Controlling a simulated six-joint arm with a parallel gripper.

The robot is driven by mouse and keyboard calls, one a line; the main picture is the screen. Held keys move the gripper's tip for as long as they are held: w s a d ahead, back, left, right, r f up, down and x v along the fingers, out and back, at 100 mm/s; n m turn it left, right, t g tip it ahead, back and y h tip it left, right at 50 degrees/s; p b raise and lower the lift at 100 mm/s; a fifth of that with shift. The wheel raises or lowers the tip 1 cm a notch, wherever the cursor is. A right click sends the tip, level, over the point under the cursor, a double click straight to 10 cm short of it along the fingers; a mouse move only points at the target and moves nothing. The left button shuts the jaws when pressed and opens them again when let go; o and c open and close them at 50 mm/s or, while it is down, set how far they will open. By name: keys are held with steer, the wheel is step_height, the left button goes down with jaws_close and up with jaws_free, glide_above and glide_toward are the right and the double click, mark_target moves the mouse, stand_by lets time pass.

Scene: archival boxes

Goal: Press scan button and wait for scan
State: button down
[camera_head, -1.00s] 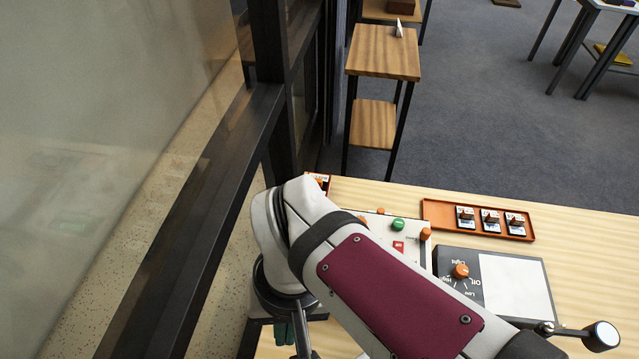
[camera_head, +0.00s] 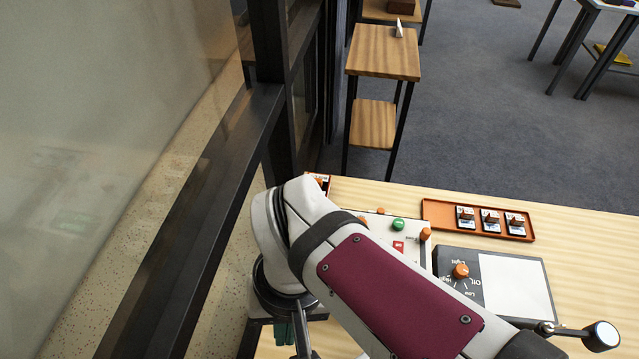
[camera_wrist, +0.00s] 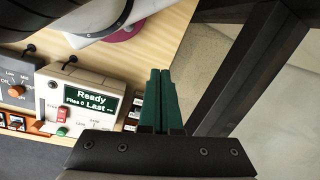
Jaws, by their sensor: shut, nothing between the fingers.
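The scanner is a pale box (camera_wrist: 48,92) at the left of the wrist view. Its dark screen (camera_wrist: 89,103) reads "Ready", "Files 0" and "Last" in pale letters. On its face are a green button (camera_wrist: 62,132) and a red part (camera_wrist: 63,113). In the head view the green button (camera_head: 398,224) and a red patch (camera_head: 398,247) show past my arm, which hides much of the scanner. My gripper (camera_wrist: 160,73) has green fingers closed together with nothing between them. It is to the right of the scanner in the wrist view, apart from the buttons.
An orange tray (camera_head: 436,211) with several small cards lies at the table's far side. A grey panel (camera_head: 448,263) with an orange knob (camera_head: 460,271) and white plate (camera_head: 515,287) is at the right. A dark window frame (camera_head: 215,190) stands close at the left.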

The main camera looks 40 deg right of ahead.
steer(key=w+d+r+m+y, duration=0.1)
steer(key=w+d+m+y, duration=0.1)
steer(key=w+d+m, duration=0.3)
steer(key=m+t, duration=0.8)
steer(key=m, duration=0.3)
glide_above(398, 225)
steer(key=d, duration=0.1)
step_height(398, 225, down, 2)
steer(key=f, duration=0.1)
steer(key=shift+s+d+r, duration=0.2)
steer(key=shift+s+r, duration=0.05)
steer(key=shift+s, duration=0.15)
steer(key=shift+f, duration=4.4)
steer(key=shift+f, duration=0.1)
